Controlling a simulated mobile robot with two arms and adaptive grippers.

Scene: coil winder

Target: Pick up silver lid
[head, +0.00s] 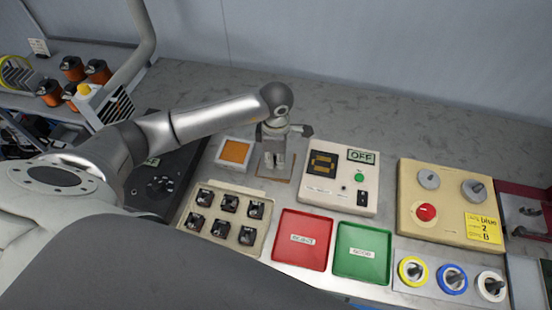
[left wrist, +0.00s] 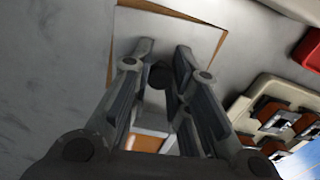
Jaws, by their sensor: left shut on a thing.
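The silver lid (left wrist: 190,38) shows in the left wrist view as a pale grey square plate with a small dark round knob (left wrist: 157,75). Brown edges show around the plate. My left gripper (left wrist: 160,66) is shut on the knob, with one finger on each side. In the head view my left gripper (head: 275,163) points down over a brown square pad (head: 284,179) behind the black-part tray. There the gripper mostly hides the lid, and I cannot tell whether it is clear of the pad. My right gripper is not in view.
A white box with an orange top (head: 235,152) stands close left of the gripper. The OFF control box (head: 342,165) is close right. A tray of several black parts (head: 228,210), a red tray (head: 302,240) and a green tray (head: 362,252) lie in front. The grey bench behind is clear.

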